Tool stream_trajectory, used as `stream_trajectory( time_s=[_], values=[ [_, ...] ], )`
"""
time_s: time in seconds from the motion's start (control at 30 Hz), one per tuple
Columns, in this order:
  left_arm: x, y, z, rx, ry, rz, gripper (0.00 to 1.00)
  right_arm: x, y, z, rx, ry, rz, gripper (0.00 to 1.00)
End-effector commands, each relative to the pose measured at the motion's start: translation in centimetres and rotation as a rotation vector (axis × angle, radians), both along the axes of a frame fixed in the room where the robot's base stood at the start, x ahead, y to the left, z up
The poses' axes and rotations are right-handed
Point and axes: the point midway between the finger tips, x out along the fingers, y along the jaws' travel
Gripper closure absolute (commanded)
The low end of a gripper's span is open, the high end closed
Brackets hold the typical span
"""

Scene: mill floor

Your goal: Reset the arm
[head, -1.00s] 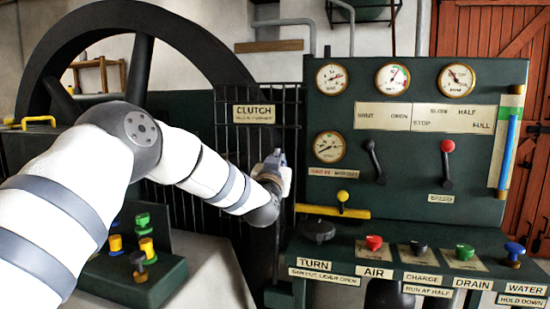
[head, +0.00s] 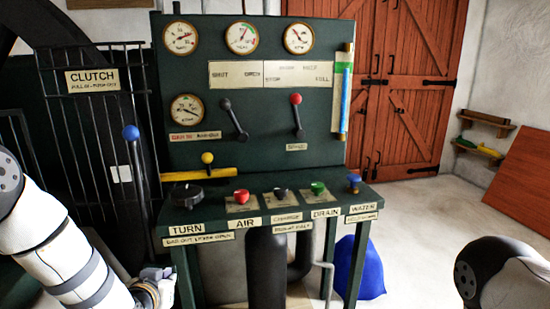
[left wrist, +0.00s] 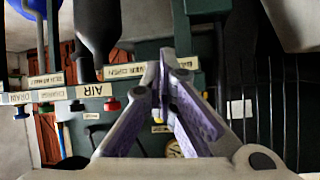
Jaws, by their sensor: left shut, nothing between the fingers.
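My left arm comes in at the lower left of the head view, with the left gripper (head: 160,279) low in front of the control desk's left leg. In the left wrist view the two fingers of the left gripper (left wrist: 158,72) meet at their tips with nothing between them. The blue-knobbed clutch lever (head: 131,133) stands in front of the black grille, apart from the gripper. Part of my right arm shows at the lower right edge of the head view; its gripper is out of view.
The green control panel (head: 235,85) carries gauges and levers. Its desk has a black turn wheel (head: 187,194) and red, black, green and blue knobs. A blue sack-like thing (head: 362,268) sits under the desk's right end. Floor (head: 440,225) is clear at right, before red doors (head: 395,85).

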Motion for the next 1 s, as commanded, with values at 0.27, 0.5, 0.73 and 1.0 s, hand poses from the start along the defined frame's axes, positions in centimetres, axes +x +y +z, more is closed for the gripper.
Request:
stream_trajectory(
  time_s=[0.27,0.5,0.73,1.0],
  values=[
    [-23.3,-3.5,-14.8,-0.097,0.621,-0.042,1.00,0.0,0.0,0.0,0.000,-0.001,0.000,0.60],
    [-42.5,-3.5,-16.1,-0.126,1.084,0.014,1.00,0.0,0.0,0.0,0.000,-0.002,0.000,0.60],
    [-47.6,-3.2,-15.1,-0.125,1.212,0.042,1.00,0.0,0.0,0.0,0.000,-0.002,0.000,0.60],
    [-47.4,-3.2,-15.1,-0.126,1.208,0.041,1.00,0.0,0.0,0.0,0.000,-0.002,0.000,0.60]
  ],
)
